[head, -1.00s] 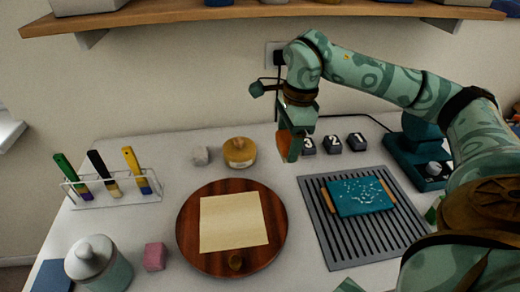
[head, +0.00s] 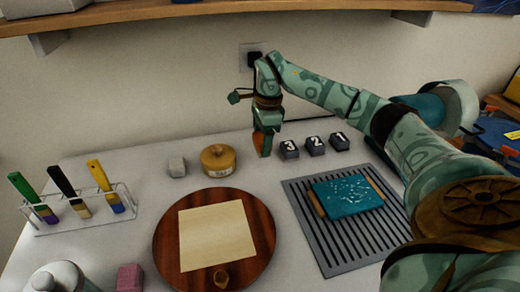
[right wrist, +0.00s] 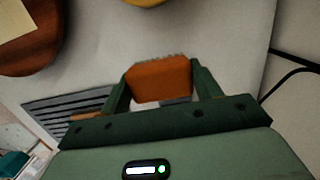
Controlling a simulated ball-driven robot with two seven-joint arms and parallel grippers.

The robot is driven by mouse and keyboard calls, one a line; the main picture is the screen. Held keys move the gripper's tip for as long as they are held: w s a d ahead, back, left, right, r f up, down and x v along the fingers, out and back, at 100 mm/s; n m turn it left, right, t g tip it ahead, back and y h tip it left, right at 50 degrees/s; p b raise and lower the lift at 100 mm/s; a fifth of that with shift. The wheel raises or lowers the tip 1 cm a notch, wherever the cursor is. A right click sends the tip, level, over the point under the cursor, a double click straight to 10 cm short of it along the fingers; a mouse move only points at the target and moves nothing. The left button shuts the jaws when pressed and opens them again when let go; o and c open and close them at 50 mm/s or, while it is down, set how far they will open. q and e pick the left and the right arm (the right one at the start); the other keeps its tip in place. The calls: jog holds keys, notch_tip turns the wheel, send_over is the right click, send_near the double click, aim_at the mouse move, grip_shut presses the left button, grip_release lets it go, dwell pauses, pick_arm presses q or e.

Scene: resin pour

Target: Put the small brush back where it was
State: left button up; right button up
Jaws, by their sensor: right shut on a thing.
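My right gripper (head: 264,138) is shut on a small orange-brown block with a ragged, bristly edge, which looks like the small brush (right wrist: 160,80). In the head view the brush (head: 262,143) points down, left of the block marked 3, near the back of the table. I cannot tell whether it touches the table. In the right wrist view the right gripper's two fingers (right wrist: 163,88) are on either side of it. My left gripper is not in view.
A wire rack (head: 80,221) holds green, black and yellow brushes at left. A round wooden board (head: 262,245) and ribbed mat (head: 340,255) lie in front.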

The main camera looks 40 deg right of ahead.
jog(key=shift+w+d+f, duration=0.25)
jog(key=shift+w+f, duration=0.1)
jog(key=shift+f, duration=0.25)
notch_tip(320, 180, down, 3)
jog(key=shift+w+f+b, duration=0.1)
jog(key=shift+f+b, duration=0.05)
jog(key=shift+b, duration=0.85)
jog(key=o, duration=0.9)
jog(key=r+p, duration=0.1)
jog(key=r, duration=0.3)
jog(key=d+r+p, duration=0.1)
jog(key=r+p, duration=0.1)
jog(key=r, duration=0.2)
jog(key=s+r+p, duration=0.1)
jog(key=r, duration=0.3)
jog(key=shift+d+r+p, duration=0.15)
jog(key=shift+d+p, duration=0.05)
jog(key=shift+p, duration=0.2)
